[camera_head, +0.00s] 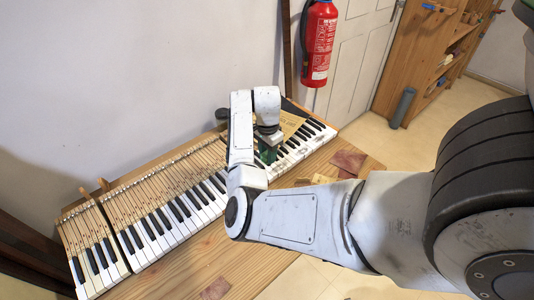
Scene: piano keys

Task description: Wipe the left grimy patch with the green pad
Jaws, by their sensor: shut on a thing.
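My gripper (268,138) points down over the right part of the piano keys and is shut on the green pad (267,153). The pad shows as a small dark green piece under the gripper, partly hidden by my arm. I cannot tell whether it touches the keys.
Piano keys (160,232) with wooden key sticks run diagonally along the table, partly behind my arm. A light wooden piece (322,179) lies near the right patch. A red fire extinguisher (318,45) hangs on the wall behind. The front table strip looks clear.

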